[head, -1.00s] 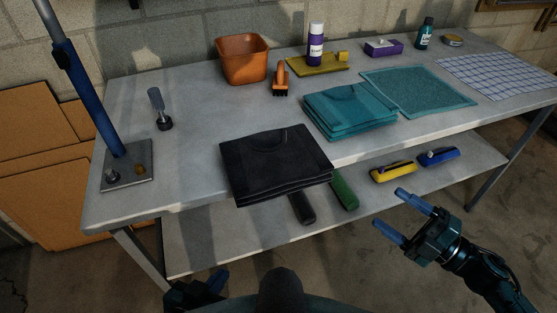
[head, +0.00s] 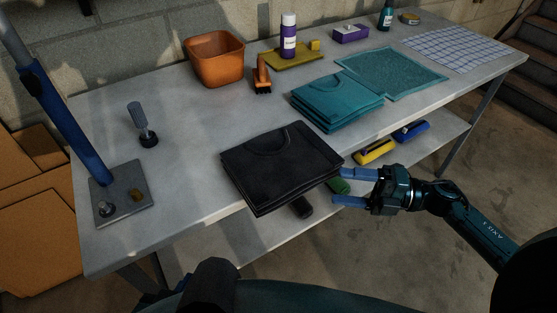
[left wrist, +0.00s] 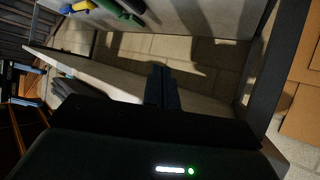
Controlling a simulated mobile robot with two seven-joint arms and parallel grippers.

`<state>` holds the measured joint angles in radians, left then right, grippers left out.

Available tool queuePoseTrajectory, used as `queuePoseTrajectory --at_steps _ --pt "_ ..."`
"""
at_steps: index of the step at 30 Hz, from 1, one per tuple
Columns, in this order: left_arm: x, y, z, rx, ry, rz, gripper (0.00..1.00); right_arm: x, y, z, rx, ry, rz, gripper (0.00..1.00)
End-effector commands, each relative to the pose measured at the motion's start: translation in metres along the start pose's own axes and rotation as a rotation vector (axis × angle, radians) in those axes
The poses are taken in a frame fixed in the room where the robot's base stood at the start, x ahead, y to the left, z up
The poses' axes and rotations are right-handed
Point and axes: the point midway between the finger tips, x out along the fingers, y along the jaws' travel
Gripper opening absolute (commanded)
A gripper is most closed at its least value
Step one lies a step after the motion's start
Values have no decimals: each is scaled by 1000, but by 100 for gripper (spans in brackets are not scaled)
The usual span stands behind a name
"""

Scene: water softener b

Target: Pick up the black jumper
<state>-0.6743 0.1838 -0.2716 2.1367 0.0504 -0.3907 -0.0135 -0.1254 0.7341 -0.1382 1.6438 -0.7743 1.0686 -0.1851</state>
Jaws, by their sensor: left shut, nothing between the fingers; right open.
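The black jumper (head: 280,168) lies folded flat at the front edge of the grey table, its near corner sticking out past the edge. My right gripper (head: 338,187) is open and empty, just right of the jumper's front right corner. Its blue fingers point left towards the jumper; I cannot tell whether they touch it. My left gripper shows in the left wrist view (left wrist: 162,84) with its dark fingers together and empty, low in front of the table's lower shelf. In the head view it is mostly hidden at the bottom.
A folded teal garment (head: 336,102) lies right of the jumper, beside a teal cloth (head: 392,73). A blue post on a metal plate (head: 122,208) stands at the left. An orange bin (head: 214,58) stands behind. The lower shelf holds yellow (head: 374,152) and blue (head: 411,131) items.

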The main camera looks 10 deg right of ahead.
Motion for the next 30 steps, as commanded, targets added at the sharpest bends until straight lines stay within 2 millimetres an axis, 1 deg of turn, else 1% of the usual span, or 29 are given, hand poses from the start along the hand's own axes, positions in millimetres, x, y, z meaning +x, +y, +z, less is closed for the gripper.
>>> queuePoseTrajectory --at_steps 1,3,6,11,19,23,29,30 --pt "-2 0 -3 1 0 -2 0 11 3 0 -2 1 4 71" --pt "-2 0 -4 3 -2 -5 0 22 3 0 -1 0 4 71" --pt "-2 0 -4 8 -4 -8 0 33 2 0 0 -1 3 71" --pt "-2 -1 -4 11 -10 -11 0 43 1 0 1 -1 2 71" --pt "-6 -6 -5 17 -28 -23 0 82 -2 0 0 0 3 71" --pt "-6 -10 -4 18 -32 -31 0 90 -3 1 1 -2 1 71" --pt "-6 -10 -3 18 -33 -32 0 90 -4 0 0 -1 -1 71" --pt "-6 -10 -3 18 -33 -31 0 90 -4 0 0 -1 0 69"
